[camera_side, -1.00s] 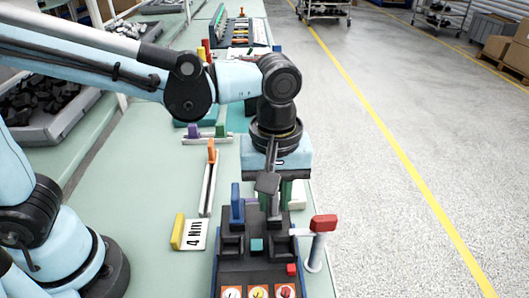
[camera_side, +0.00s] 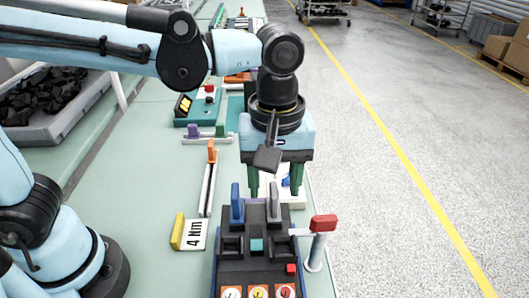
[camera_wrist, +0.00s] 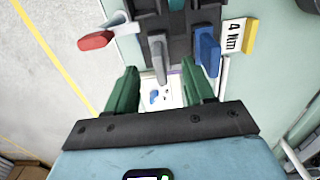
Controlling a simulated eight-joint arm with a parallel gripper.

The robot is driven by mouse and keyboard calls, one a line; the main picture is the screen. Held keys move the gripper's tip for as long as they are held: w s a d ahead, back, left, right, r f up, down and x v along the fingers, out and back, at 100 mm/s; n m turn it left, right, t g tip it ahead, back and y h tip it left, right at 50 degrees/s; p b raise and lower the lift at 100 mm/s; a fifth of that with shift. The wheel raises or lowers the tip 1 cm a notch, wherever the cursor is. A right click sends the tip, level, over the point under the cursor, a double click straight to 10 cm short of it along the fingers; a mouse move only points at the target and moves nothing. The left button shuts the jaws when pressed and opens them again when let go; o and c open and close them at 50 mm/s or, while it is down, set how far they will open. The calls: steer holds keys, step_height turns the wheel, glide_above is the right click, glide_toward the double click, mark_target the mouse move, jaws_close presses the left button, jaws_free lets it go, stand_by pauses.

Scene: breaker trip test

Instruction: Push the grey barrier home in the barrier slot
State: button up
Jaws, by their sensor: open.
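The grey barrier (camera_side: 274,203) stands upright at the back of the dark breaker block (camera_side: 257,272), beside the blue barrier (camera_side: 237,205). In the wrist view the grey barrier (camera_wrist: 158,55) stands at the block's near edge, and the blue barrier (camera_wrist: 206,50) is to its right. How deep the grey barrier sits in its slot cannot be told. My gripper (camera_side: 275,190) is open and empty, with its green fingers spread wide above and behind the grey barrier. In the wrist view my gripper (camera_wrist: 160,80) has the grey barrier just beyond and between its fingertips.
A red-handled lever (camera_side: 323,224) stands right of the block. A "4 Nm" card (camera_side: 195,236) with a yellow end lies to the left. A white printed piece (camera_wrist: 160,95) lies beneath my fingers.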

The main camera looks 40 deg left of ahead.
mark_target(274, 189)
step_height(274, 189, up, 8)
steer(key=shift+r, duration=0.25)
stand_by(0.4)
steer(key=a+f+m+t, duration=0.3)
steer(key=a+f+m, duration=0.1)
steer(key=a, duration=0.6)
steer(key=a+f+m+t, duration=0.4)
steer(key=a+f+m, duration=0.1)
steer(key=a, duration=0.5)
steer(key=shift+f, duration=0.9)
